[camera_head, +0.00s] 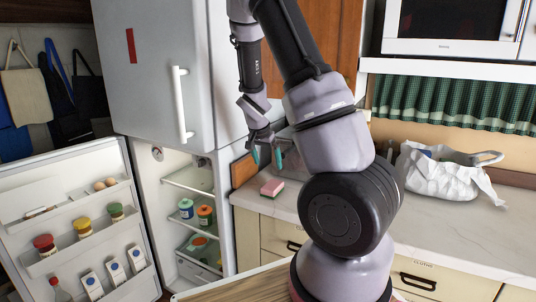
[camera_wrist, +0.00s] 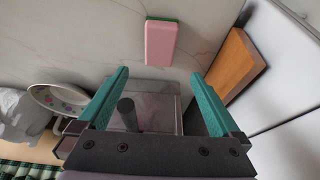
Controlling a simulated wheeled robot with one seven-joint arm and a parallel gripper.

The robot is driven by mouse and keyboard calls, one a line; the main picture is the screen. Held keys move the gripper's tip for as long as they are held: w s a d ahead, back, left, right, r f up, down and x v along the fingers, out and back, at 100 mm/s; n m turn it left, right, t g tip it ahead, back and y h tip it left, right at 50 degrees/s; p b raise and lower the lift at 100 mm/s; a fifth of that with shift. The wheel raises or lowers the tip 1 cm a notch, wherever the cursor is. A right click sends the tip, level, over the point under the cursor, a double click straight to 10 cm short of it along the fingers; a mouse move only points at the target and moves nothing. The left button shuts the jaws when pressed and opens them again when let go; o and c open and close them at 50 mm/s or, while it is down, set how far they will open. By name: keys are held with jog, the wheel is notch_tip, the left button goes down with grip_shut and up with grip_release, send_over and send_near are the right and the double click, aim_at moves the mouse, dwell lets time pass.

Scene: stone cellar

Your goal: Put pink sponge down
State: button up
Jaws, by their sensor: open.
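The pink sponge (camera_head: 272,188) lies on the pale marble countertop (camera_head: 440,230), near its left end beside the fridge. In the wrist view the pink sponge (camera_wrist: 160,43), with a green edge, lies flat on the counter beyond my fingertips. My gripper (camera_head: 265,157) is above the counter, over and slightly left of the sponge. Its teal fingers (camera_wrist: 161,72) are spread apart with nothing between them, and the sponge is apart from them.
The fridge stands open at left, its door shelves (camera_head: 85,235) holding jars and cartons. A wooden board (camera_wrist: 235,65) leans near the fridge side. A clear container (camera_wrist: 157,100) sits below my gripper. A white bag (camera_head: 437,175) stands at right. Counter between is mostly clear.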

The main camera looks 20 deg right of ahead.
jog(key=s+a+r+n+t+y, duration=0.1)
jog(key=s+a+r+y, duration=0.15)
jog(key=s+r, duration=0.45)
jog(key=s+a+r+n+t+y, duration=0.1)
jog(key=s+a+r, duration=0.2)
jog(key=r, duration=0.7)
jog(key=s+a+r+n+t+y, duration=0.2)
jog(key=s+a+r+n, duration=0.2)
jog(key=s+r, duration=0.6)
jog(key=s+a, duration=0.2)
jog(key=s, duration=0.2)
jog(key=shift+s+a+r, duration=0.15)
jog(key=shift+s+r, duration=0.05)
